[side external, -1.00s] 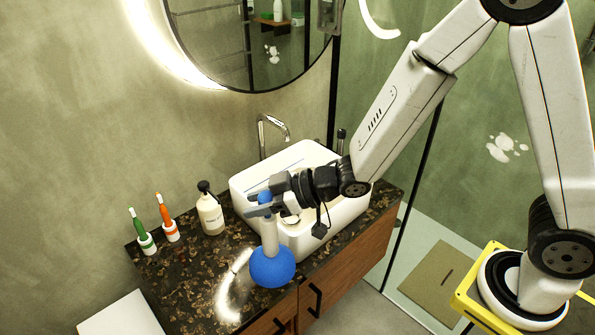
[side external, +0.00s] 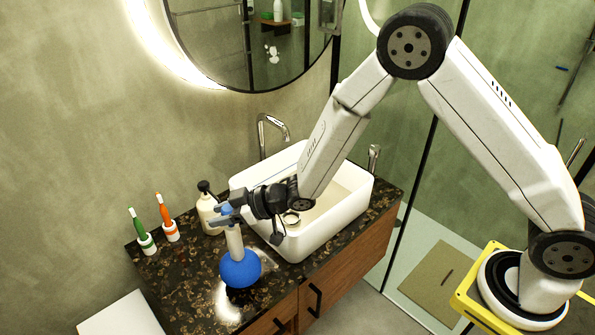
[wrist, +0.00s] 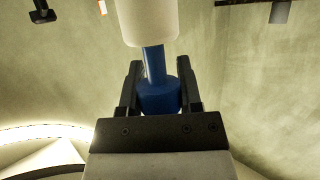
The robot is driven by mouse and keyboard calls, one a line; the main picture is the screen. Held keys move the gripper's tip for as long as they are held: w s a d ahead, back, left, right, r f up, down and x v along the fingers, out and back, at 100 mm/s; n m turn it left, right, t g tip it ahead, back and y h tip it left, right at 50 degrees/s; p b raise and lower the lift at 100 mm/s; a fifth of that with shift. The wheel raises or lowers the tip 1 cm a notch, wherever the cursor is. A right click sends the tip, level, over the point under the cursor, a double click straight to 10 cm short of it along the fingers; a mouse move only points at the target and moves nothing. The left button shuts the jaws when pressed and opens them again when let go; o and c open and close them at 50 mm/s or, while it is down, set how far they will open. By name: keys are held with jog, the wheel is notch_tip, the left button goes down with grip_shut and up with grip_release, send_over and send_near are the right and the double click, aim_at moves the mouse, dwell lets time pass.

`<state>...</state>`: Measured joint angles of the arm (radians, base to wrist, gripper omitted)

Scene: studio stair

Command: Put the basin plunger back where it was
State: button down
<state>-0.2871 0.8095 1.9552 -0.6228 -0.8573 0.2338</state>
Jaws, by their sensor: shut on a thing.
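The basin plunger has a round blue bulb (side external: 240,269) at the bottom, a white shaft (side external: 234,240) and a blue top end. It is nearly upright over the dark speckled counter, left of the basin; I cannot tell whether the bulb touches the counter. My gripper (side external: 226,216) is shut on its blue top end. In the wrist view my gripper (wrist: 158,92) has a finger on each side of the blue end (wrist: 158,95), with the white shaft (wrist: 148,20) beyond.
The white basin (side external: 345,215) and its tap (side external: 272,128) stand right of the plunger. A soap bottle (side external: 208,214) stands just behind my gripper. The counter's front left (side external: 185,285) is clear.

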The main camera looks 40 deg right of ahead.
jog(key=shift+w, duration=0.1)
jog(key=shift+w+a+f, duration=0.1)
jog(key=shift+w+f, duration=0.05)
jog(key=shift+f, duration=0.8)
jog(key=shift+w+a+f, duration=0.1)
jog(key=shift+f, duration=0.9)
jog(key=shift+c, duration=1.4)
grip_release()
jog(key=shift+f, duration=0.1)
jog(key=shift+d+r, duration=0.1)
jog(key=shift+r, duration=0.1)
jog(key=v, duration=1.2)
